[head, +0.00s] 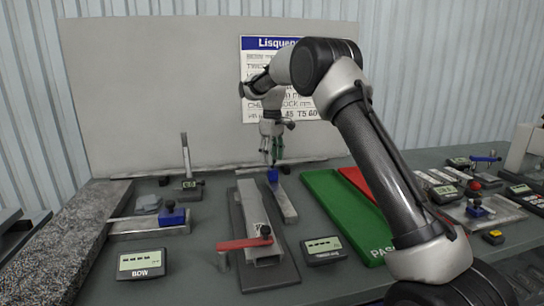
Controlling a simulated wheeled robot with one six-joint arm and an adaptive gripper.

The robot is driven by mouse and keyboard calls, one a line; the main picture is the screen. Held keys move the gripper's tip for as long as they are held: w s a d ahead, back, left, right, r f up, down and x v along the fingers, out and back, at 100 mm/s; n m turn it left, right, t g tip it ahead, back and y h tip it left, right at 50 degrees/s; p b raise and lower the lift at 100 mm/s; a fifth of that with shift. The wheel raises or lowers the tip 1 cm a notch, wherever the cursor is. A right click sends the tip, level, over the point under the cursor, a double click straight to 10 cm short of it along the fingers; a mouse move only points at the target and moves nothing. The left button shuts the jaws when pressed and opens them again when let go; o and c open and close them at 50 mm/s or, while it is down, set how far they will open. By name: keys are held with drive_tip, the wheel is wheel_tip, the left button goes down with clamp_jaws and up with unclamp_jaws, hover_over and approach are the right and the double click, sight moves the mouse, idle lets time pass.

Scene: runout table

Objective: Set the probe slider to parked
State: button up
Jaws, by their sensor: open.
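My gripper (273,158) is open and empty, pointing down. It is just above a small blue slider block (272,177) on a short metal rail (286,204) at the middle of the table. I cannot tell whether the fingers touch the block or stand apart from it. Another blue block (173,215) sits on a metal bar (150,228) at the left, and a third blue knob (477,210) is on a plate at the right. No label shows which one is the probe slider, and no parked mark is readable.
A fixture with a red lever (245,243) stands in front of the rail. Small displays stand nearby, one marked BOW (142,263). A green panel (345,215) and a red one lie right of the rail, partly behind my arm. A granite block (75,235) is at left.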

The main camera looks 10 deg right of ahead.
wheel_tip(320, 180, up, 12)
idle(0.4)
drive_tip(key=shift+m, duration=0.9)
drive_tip(key=f, duration=0.5)
drive_tip(key=shift+s+f, duration=0.2)
drive_tip(key=shift+f, duration=0.05)
drive_tip(key=s+d+r+m+t, duration=0.1)
drive_tip(key=s+d, duration=0.4)
drive_tip(key=s, duration=1.1)
drive_tip(key=s+d+r+m+t, duration=0.1)
drive_tip(key=s+d, duration=0.4)
drive_tip(key=s, duration=1)
drive_tip(key=s+d+m+t, duration=0.2)
drive_tip(key=s+d+m, duration=0.2)
drive_tip(key=s, duration=1.2)
drive_tip(key=shift+s+d+r, duration=0.35)
drive_tip(key=shift+d+r, duration=0.05)
drive_tip(key=shift+d, duration=0.2)
